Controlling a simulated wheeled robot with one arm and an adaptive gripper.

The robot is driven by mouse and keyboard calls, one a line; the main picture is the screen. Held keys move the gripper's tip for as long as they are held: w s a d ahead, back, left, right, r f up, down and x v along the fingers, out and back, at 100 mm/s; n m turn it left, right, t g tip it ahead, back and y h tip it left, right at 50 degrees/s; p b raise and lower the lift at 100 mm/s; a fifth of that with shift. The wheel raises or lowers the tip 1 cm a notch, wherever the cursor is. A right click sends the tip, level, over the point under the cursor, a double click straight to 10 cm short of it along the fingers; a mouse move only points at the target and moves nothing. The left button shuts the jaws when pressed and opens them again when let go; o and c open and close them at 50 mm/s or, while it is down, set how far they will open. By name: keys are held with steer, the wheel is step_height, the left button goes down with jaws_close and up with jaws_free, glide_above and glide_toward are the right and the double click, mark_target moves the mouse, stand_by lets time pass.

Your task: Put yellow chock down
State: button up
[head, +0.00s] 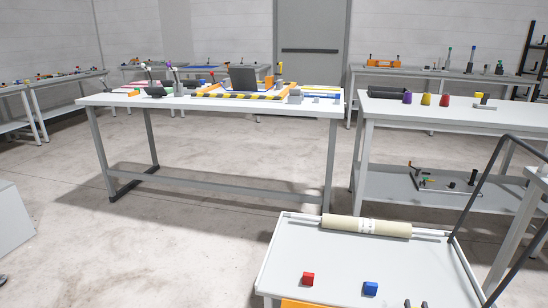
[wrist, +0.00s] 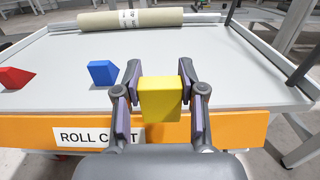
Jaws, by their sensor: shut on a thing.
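The yellow chock (wrist: 160,99) is held between the fingers of my gripper (wrist: 160,88) in the wrist view. My gripper is shut on it at the front edge of the roll cart (wrist: 230,68), in front of the orange label strip. I cannot tell whether the chock touches the cart. A blue chock (wrist: 103,73) lies on the cart top just left of my gripper. A red chock (wrist: 14,78) lies farther left. In the head view the red chock (head: 308,279) and blue chock (head: 370,288) also show. Only the dark gripper tips (head: 415,303) show at the bottom edge there.
A beige fabric roll (wrist: 130,19) lies across the back of the cart. The cart top between roll and chocks is clear, with raised side rails. A black handle (head: 480,190) rises at the right. White worktables (head: 130,101) stand beyond the cart.

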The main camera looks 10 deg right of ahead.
steer(key=shift+w, duration=0.1)
steer(key=w+a+r+n+g+y, duration=0.2)
steer(key=w+a+r+n+y, duration=0.25)
steer(key=a+r+y, duration=0.45)
steer(key=w+a+r+n+g+y, duration=0.2)
steer(key=w+a+r+n+y, duration=0.4)
steer(key=a, duration=0.5)
steer(key=w+a+r+n+g+y, duration=0.2)
steer(key=a+r+n+g+y, duration=0.15)
steer(key=a+r+y, duration=0.45)
step_height(320, 180, up, 20)
steer(key=a+t+h+p, duration=0.1)
steer(key=a+h+p, duration=0.1)
steer(key=p, duration=2.5)
steer(key=shift+r+n+h+p, duration=0.15)
steer(key=shift+n+h+p, duration=0.15)
steer(key=shift+p, duration=0.05)
steer(key=shift+d, duration=0.15)
